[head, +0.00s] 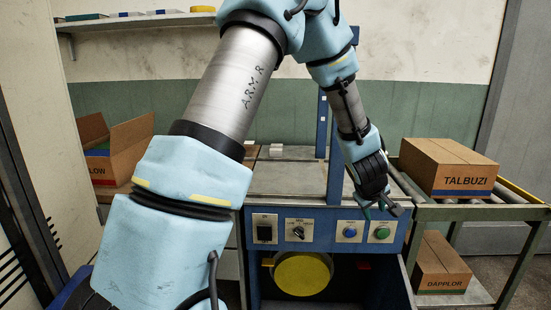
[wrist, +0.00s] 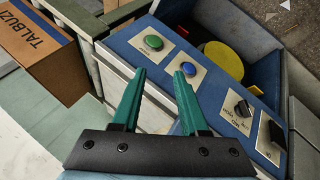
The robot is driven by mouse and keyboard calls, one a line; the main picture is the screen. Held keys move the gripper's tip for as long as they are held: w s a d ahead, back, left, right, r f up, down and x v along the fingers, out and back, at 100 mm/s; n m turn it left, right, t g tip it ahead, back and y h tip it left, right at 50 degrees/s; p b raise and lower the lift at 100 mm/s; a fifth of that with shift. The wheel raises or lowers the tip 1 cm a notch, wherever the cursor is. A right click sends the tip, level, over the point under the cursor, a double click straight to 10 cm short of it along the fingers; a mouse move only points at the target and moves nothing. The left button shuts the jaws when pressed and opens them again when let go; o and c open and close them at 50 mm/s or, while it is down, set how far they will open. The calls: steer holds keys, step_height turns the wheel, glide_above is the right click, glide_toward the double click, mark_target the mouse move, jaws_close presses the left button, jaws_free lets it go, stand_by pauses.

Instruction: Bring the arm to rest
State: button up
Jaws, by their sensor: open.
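My arm reaches up and over from the left in the head view, then down to the machine's front. My gripper (head: 380,210) is in front of the right end of the blue control panel (head: 325,222). In the wrist view its two green fingers (wrist: 158,82) stand apart with nothing between them. Past the fingertips the panel shows a green button (wrist: 153,42) and a blue button (wrist: 189,69). A clear gap between fingertips and buttons is hard to judge. The green button (head: 382,233) and blue button (head: 350,232) also show below the gripper in the head view.
An open carton (head: 118,150) stands at left. A yellow disc (head: 303,274) is under the panel. A shelf (head: 135,20) hangs at upper left.

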steer(key=s+a+r+m+g+y+p, duration=0.1)
steer(key=a+r, duration=0.2)
steer(key=a, duration=0.7)
steer(key=a+r+m+y+p, duration=0.1)
steer(key=a+r+m, duration=0.15)
steer(key=a, duration=0.65)
steer(key=s+a+r+g+y, duration=0.1)
steer(key=s+a, duration=0.4)
steer(key=a, duration=0.4)
steer(key=s+a+r+g+y+p, duration=0.1)
steer(key=s+a+r+g, duration=0.1)
steer(key=s+a, duration=0.3)
steer(key=a, duration=0.4)
steer(key=shift+s+a+m+y, duration=0.2)
steer(key=shift+a+m+y, duration=0.05)
steer(key=shift+m+y, duration=0.1)
